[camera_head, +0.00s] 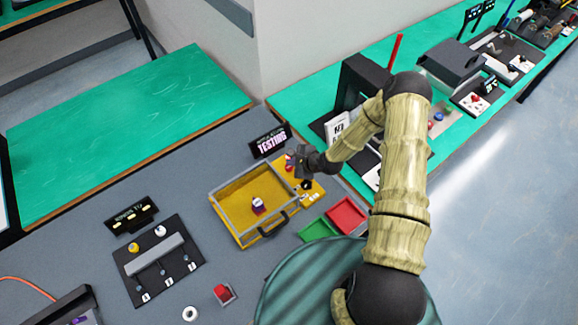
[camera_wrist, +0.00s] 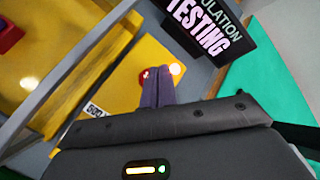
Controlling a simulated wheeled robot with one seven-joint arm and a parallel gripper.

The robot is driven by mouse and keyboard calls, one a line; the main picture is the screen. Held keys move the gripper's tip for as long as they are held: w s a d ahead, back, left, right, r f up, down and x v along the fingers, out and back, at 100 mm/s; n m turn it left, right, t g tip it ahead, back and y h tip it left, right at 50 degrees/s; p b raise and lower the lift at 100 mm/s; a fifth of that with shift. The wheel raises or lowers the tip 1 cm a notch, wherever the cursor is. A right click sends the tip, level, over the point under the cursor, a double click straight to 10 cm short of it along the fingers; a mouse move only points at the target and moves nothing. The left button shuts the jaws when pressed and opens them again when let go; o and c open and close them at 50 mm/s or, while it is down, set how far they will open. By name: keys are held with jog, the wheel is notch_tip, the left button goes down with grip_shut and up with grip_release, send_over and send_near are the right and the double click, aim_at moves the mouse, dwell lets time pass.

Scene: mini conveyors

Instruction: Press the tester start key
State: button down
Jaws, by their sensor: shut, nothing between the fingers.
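The tester is a yellow station (camera_head: 233,190) with a grey-framed clear cover and dark handle, under a sign reading TESTING (camera_head: 270,141). My gripper (camera_head: 291,160) is over the tester's far right corner, outside the cover. In the wrist view its purple fingers (camera_wrist: 159,73) are together and empty, pointing at the yellow panel (camera_wrist: 110,75). A red round spot (camera_wrist: 144,78) and a bright light (camera_wrist: 175,69) flank the fingertips. I cannot tell which is the start key, or whether the fingers touch it.
The sign (camera_wrist: 205,28) stands close beyond my fingers. A green tray (camera_head: 318,230) and a red tray (camera_head: 346,214) lie right of the tester. A dark panel with a grey bar (camera_head: 155,255) is at the left. A white ring (camera_head: 190,313) lies near the front.

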aim_at(292, 168)
jog(key=shift+r+p, duration=1.65)
jog(key=shift+r, duration=0.9)
jog(key=s+d+r+n+g+h+b, duration=0.1)
jog(key=s+d+r+n+h+b, duration=0.2)
jog(key=r+n, duration=0.35)
jog(key=s+d+r+n+g+h+b, duration=0.1)
jog(key=s+d+r+n+g+h, duration=0.1)
jog(key=s+d+r+n, duration=0.4)
jog(key=s+d+r+n+h+b, duration=0.1)
jog(key=s+r+n, duration=0.4)
jog(key=s+r, duration=0.6)
jog(key=shift+s+d+r+g+h+b, duration=0.3)
jog(key=shift+s+g+b, duration=0.1)
jog(key=shift+s+b, duration=0.35)
